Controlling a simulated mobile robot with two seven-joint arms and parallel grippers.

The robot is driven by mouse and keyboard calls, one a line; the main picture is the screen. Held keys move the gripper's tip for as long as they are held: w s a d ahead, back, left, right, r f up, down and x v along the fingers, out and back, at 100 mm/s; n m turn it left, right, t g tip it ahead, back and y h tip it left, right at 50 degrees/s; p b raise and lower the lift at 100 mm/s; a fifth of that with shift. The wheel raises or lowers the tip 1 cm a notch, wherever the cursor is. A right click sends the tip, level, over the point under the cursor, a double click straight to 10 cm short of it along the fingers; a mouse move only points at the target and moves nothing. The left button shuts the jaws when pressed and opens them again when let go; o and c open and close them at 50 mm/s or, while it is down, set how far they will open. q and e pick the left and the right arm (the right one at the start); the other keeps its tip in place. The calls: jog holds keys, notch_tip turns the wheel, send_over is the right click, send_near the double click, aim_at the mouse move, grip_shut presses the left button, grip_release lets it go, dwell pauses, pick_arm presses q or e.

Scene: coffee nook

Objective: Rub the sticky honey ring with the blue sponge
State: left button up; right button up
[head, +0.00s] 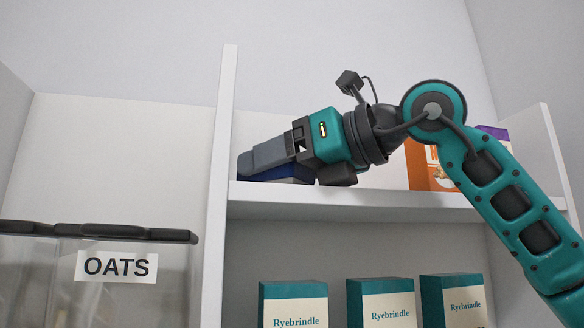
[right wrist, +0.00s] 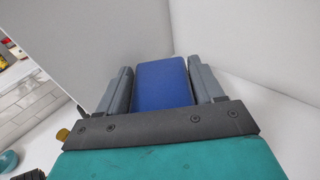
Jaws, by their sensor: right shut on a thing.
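My right gripper (head: 252,160) reaches in from the right over the upper shelf, at its left end beside the upright panel. It is shut on the blue sponge (head: 284,179), which shows as a dark blue edge beneath the fingers. In the right wrist view the sponge (right wrist: 162,84) sits between the two grey fingers. I cannot tell whether the sponge touches the shelf board. The honey ring is not visible in either view. My left gripper is not in view.
The upper shelf (head: 400,206) has a white upright panel (head: 222,150) at its left and an orange box (head: 421,170) behind my arm. Several Ryebrindle boxes (head: 388,305) stand below. A clear OATS container (head: 60,280) with a dark lid is at the left.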

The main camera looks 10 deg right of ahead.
jog(key=shift+s+a, duration=0.15)
jog(key=shift+a, duration=0.5)
jog(key=shift+a+f, duration=0.1)
jog(key=shift+f, duration=0.1)
jog(key=shift+d, duration=0.2)
jog(key=shift+d, duration=0.4)
jog(key=shift+w+d+r, duration=0.1)
jog(key=shift+w+d, duration=0.05)
jog(key=shift+d, duration=1.55)
jog(key=shift+w+d+r, duration=0.1)
jog(key=shift+d, duration=1.6)
